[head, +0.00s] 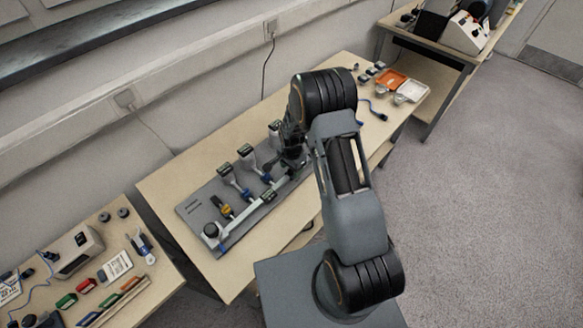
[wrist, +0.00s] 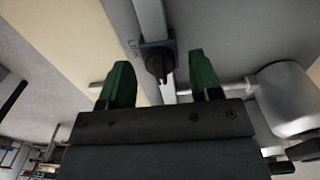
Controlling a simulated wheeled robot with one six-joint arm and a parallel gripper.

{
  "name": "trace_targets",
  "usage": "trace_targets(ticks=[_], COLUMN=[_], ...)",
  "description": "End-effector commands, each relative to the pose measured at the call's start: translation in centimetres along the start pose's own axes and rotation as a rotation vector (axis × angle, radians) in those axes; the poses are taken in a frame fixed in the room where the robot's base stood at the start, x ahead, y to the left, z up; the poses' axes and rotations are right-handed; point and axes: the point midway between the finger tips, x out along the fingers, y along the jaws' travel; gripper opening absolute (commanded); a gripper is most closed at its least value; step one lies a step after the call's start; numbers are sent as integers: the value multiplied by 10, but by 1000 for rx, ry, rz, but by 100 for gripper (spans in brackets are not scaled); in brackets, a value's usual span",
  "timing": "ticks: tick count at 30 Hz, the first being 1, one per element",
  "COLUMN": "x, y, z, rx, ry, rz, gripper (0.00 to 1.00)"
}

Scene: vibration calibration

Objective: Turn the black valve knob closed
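A black valve knob (wrist: 158,64) with a ridged grip sits on a dark block on a pale pipe in the wrist view. My gripper (wrist: 159,60) is open, with one green finger on each side of the knob and gaps between them. I cannot tell whether the fingertips reach as deep as the knob. In the head view my gripper (head: 291,155) is over the right end of the grey pipework panel (head: 190,209). The arm and gripper hide that end, and I cannot make out this knob there.
Several fittings with black tops stand along the panel, among them a blue-collared one (head: 228,175) and a yellow one (head: 222,206). A rounded grey body (wrist: 285,98) is close on the right in the wrist view. An orange tray (head: 390,80) lies at the table's far end.

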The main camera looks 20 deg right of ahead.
Motion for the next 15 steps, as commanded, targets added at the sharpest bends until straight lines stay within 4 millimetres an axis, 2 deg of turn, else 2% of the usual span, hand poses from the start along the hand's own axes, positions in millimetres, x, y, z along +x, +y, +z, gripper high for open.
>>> trace_targets(ticks=[2, 15], x=[0, 0], y=[0, 0], z=[0, 0], rx=[0, 0], ry=[0, 0], rz=[0, 0], gripper=[50, 9])
